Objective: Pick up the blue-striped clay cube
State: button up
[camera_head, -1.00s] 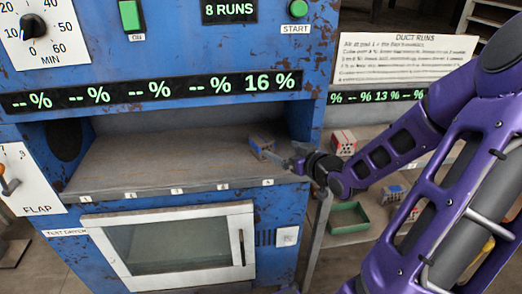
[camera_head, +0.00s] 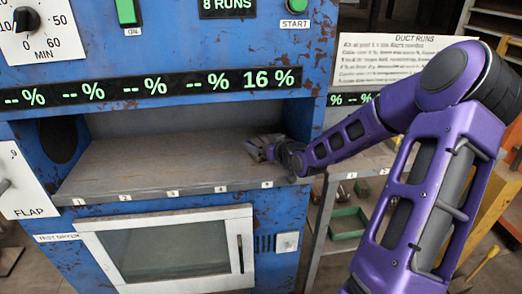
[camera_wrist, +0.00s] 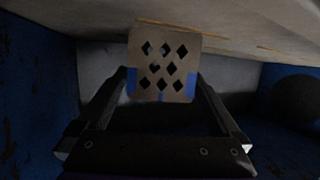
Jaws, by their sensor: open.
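The blue-striped clay cube (camera_wrist: 165,50) shows in the wrist view as a pale block with several diamond-shaped holes and blue marks at its edge. It lies between the two dark fingers of my gripper (camera_wrist: 161,82), which are spread on either side of it. I cannot tell whether either finger touches it. In the head view my gripper (camera_head: 270,149) reaches into the right end of the dryer's recess, near the label 5. There the cube is largely hidden by the gripper and hard to make out.
The blue dryer's shelf (camera_head: 140,168) is bare left of my gripper. The recess's right wall (camera_head: 300,125) stands close beside the gripper. A green tray (camera_head: 348,222) sits on a lower shelf at right. My arm covers part of the right-hand bench.

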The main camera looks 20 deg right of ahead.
jog(key=shift+c, duration=0.3)
jog(key=c, duration=1.2)
jog(key=shift+c, duration=0.2)
jog(key=shift+r, duration=0.25)
